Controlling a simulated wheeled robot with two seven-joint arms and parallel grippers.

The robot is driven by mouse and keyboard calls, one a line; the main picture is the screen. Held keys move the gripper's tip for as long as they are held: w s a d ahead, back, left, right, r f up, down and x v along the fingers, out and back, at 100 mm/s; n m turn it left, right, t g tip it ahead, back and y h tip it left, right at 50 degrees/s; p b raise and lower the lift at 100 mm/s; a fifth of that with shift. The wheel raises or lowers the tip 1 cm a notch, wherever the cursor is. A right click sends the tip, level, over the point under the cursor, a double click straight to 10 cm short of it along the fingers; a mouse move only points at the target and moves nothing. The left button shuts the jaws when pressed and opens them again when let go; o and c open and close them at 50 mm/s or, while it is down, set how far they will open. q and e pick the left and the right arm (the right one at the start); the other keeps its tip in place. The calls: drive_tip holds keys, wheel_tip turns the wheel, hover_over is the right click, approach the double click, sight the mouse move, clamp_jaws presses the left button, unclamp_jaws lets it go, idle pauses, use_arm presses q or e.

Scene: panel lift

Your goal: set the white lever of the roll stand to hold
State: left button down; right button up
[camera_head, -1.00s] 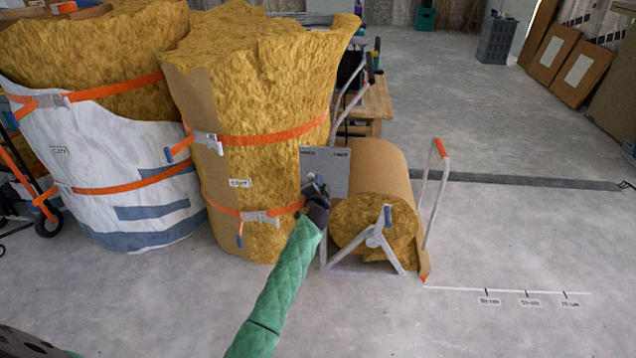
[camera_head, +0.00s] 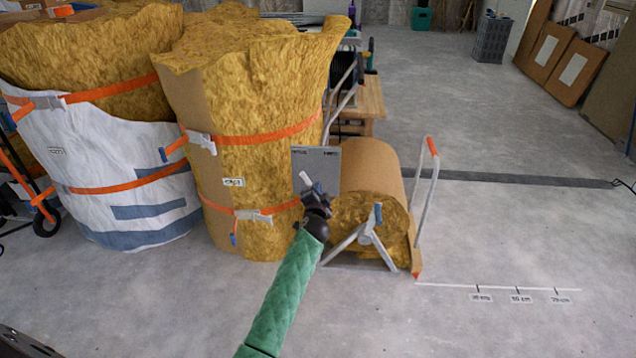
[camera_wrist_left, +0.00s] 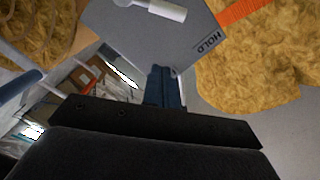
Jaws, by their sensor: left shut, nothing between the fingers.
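The roll stand (camera_head: 392,256) holds a brown-wrapped yellow roll (camera_head: 372,165) lying on its side. Its grey plate (camera_head: 328,163) stands upright at the left end, with labels too small to read in the head view. The wrist view shows a HOLD label (camera_wrist_left: 207,42) on the plate. The white lever (camera_head: 305,178) tilts up and left in the head view. In the wrist view its white handle (camera_wrist_left: 165,9) points toward the side with the HOLD label. My left gripper (camera_head: 317,188) is shut and empty, just below the lever; its fingers look apart from the handle.
Tall yellow rolls with orange straps (camera_head: 262,132) stand close on the left of the stand. A white-framed handle with an orange grip (camera_head: 432,147) rises at the stand's right. A wooden bench (camera_head: 371,96) is behind.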

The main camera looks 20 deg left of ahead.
use_arm(q)
drive_tip(key=v, duration=0.3)
drive_tip(key=shift+s, duration=0.15)
use_arm(e)
drive_tip(key=shift+w+d, duration=0.15)
drive_tip(key=shift+d, duration=0.1)
use_arm(q)
drive_tip(key=shift+f, duration=0.1)
use_arm(e)
drive_tip(key=shift+f, duration=0.1)
